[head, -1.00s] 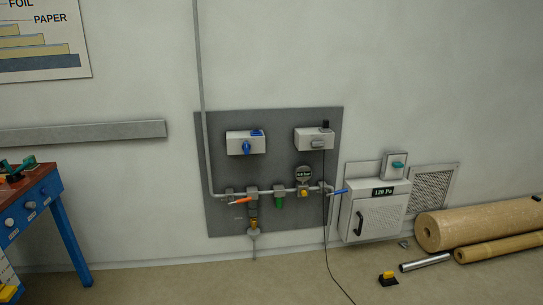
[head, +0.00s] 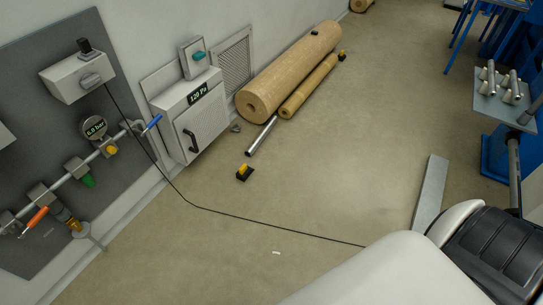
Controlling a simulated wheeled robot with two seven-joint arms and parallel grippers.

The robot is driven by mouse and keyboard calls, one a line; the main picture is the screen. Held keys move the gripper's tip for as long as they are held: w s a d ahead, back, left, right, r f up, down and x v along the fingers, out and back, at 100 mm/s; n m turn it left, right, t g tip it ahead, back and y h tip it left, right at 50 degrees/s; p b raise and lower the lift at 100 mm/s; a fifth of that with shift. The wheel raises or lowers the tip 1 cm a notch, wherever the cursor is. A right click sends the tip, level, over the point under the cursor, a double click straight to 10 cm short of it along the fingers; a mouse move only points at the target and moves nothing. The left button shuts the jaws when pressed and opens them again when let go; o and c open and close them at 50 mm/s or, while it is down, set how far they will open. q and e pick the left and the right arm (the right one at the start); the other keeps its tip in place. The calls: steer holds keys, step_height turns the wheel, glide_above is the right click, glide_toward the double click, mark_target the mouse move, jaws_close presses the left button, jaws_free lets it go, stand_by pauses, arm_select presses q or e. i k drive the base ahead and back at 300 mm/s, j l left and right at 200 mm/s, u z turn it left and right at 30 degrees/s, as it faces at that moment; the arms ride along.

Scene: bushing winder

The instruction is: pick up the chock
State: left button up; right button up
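A small chock-like block (head: 244,173) with a black base and a yellow top sits on the open floor, left of the picture's middle. A similar small black and yellow piece (head: 342,56) lies farther off, by the far end of the brown rolls. I cannot tell from the picture alone which one is the chock named in the task. Neither of my grippers is in view.
A large brown roll (head: 290,72), a thinner roll (head: 309,87) and a metal tube (head: 262,136) lie along the wall. A black cable (head: 270,219) crosses the floor. A grey bar (head: 430,195) lies right. The middle floor is clear.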

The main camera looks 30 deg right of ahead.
mark_target(244, 172)
steer(key=i+l+z, duration=0.15)
steer(key=i+z, duration=0.15)
steer(key=z, duration=0.2)
steer(key=i+z, duration=0.3)
steer(key=z, duration=0.15)
steer(key=i+z, duration=0.35)
steer(key=z, duration=0.15)
steer(key=i, duration=0.4)
steer(key=i+l+u, duration=0.1)
steer(key=i, duration=0.35)
